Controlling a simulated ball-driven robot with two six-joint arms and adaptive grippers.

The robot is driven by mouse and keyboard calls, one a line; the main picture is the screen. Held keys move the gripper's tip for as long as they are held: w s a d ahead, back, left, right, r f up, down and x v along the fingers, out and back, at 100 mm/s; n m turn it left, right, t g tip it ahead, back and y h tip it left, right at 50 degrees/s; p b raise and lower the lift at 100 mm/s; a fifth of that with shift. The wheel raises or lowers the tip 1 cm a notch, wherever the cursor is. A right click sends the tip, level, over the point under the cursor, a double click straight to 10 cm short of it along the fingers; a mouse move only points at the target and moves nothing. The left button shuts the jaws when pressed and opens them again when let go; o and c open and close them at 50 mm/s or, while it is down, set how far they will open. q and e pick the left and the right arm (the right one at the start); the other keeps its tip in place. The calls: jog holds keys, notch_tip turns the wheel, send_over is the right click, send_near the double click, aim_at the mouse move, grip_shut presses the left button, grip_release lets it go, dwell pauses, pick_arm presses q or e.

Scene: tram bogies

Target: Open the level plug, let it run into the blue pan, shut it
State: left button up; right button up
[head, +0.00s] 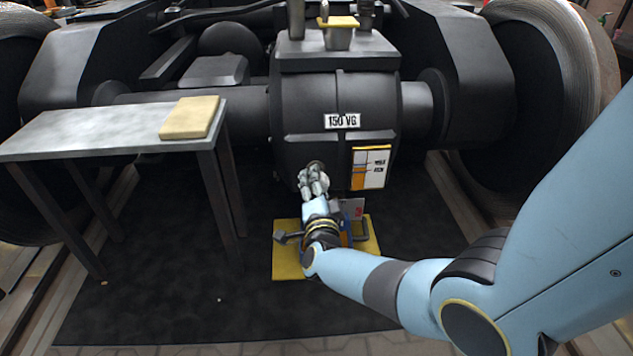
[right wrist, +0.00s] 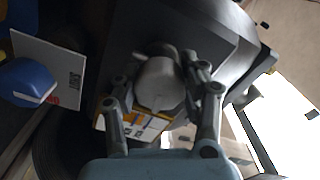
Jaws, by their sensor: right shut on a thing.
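My right gripper (head: 314,178) is at the lower front of the dark gearbox (head: 360,95), with its fingers closed around the level plug. In the right wrist view the plug (right wrist: 158,84) is a grey rounded knob between the fingers, seated against the housing. Whether it is turned loose cannot be told, and no oil shows. The blue pan (head: 346,239) is below, mostly hidden behind my right wrist. A blue part (right wrist: 28,82) beside a white card shows at the left of the wrist view. My left gripper is out of view.
The pan's spot is on a yellow mat (head: 291,267) on the dark floor sheet. A grey bench (head: 100,127) with a tan pad (head: 190,117) stands left. A level label (head: 370,167) is right of the plug. Wheels flank both sides.

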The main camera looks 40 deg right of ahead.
jog(key=n, duration=0.2)
jog(key=shift+n, duration=0.4)
jog(key=shift+n+p, duration=0.3)
jog(key=shift+n, duration=0.2)
jog(key=shift+f+n, duration=0.1)
jog(key=shift+n, duration=0.8)
jog(key=n, duration=0.3)
jog(key=shift+s+n+p, duration=0.1)
jog(key=shift+n+p, duration=0.2)
jog(key=shift+p, duration=0.05)
pick_arm(q)
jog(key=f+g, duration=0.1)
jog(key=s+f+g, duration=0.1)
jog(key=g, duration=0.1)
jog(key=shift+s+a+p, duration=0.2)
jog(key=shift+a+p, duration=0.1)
jog(key=shift+p, duration=0.05)
pick_arm(e)
jog(key=n, duration=0.6)
jog(key=shift+d+f, duration=0.1)
jog(key=shift+s, duration=0.1)
